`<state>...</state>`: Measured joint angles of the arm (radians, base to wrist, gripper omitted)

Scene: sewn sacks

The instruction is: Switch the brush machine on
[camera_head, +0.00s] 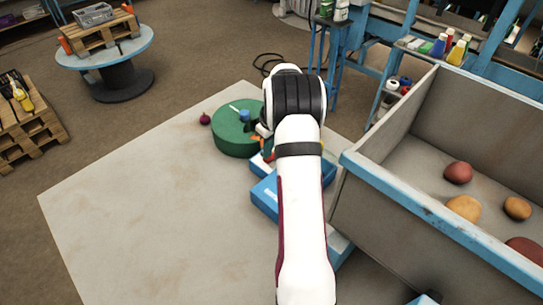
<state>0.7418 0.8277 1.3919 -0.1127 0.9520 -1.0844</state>
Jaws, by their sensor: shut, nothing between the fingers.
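A low green round body (230,141) stands on the pale table top, with a small blue cap and a white stick on its upper side. A blue box-like unit (264,197) with pale sides lies just in front of it, largely covered by my arm. I cannot tell which of these parts is the brush machine's switch. My gripper (256,130) is at the far end of my white arm, over the right edge of the green body. It looks shut and empty; its fingertips are mostly hidden, and contact cannot be told. Small orange-red parts show just below it.
A small dark red onion-like thing (205,119) lies left of the green body. A large grey bin (388,207) with a blue rim stands at the right, holding several round vegetables. The left and front of the table (150,205) are clear.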

